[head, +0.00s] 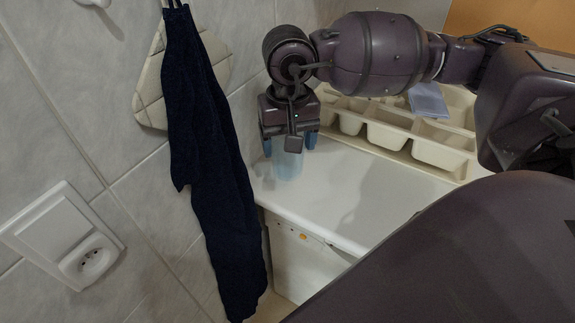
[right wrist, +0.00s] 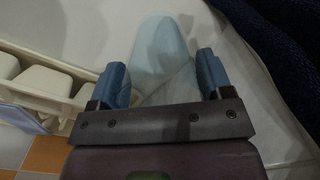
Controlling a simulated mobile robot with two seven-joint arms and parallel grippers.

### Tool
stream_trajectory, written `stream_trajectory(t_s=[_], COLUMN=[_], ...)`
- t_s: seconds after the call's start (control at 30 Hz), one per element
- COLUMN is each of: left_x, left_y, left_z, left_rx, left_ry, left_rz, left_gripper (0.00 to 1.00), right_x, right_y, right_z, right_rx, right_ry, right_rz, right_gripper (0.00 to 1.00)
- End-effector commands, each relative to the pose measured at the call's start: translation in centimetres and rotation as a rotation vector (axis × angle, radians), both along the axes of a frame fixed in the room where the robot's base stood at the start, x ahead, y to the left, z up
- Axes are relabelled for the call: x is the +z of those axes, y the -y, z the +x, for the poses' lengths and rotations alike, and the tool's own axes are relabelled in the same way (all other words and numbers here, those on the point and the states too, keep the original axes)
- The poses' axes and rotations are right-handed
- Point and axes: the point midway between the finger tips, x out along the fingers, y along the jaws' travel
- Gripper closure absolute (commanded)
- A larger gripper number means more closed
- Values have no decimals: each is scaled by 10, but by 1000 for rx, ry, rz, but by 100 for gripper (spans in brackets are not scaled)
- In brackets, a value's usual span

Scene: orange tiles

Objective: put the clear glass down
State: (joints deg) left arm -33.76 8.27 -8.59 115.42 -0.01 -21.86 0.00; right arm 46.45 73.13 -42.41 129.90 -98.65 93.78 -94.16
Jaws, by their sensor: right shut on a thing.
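The clear glass (head: 287,166) shows as a pale bluish, see-through shape below my right gripper (head: 289,143) in the head view. In the right wrist view the glass (right wrist: 162,50) lies between and beyond the two blue fingers of my right gripper (right wrist: 163,78), which is shut on it. The glass is over the white top (head: 345,200) of a low cabinet, near the tiled wall. I cannot tell whether its base touches the top. The gripper hides its upper part in the head view. My left gripper is not in view.
A cream divided tray (head: 437,156) stands behind and to the right, with a bluish item (head: 428,100) in it. A dark towel (head: 205,165) and a pale potholder (head: 148,92) hang at the left. The white top in front of the tray is clear.

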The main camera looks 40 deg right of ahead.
Motion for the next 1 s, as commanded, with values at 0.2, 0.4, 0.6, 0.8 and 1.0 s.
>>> stream_trajectory(t_s=[0.2,0.4,0.6,0.8,1.0], left_x=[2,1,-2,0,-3], left_y=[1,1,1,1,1], left_z=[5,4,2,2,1], left_rx=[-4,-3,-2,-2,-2], left_ry=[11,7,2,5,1], left_rz=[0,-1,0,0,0], left_gripper=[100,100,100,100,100], right_x=[-22,-36,-63,-66,-69], right_y=[0,0,0,0,0], right_z=[0,0,0,0,0], right_rx=[0,0,-1,0,0], right_ry=[0,-1,-1,2,0], right_rz=[0,0,0,0,0], right_gripper=[57,57,57,57,57])
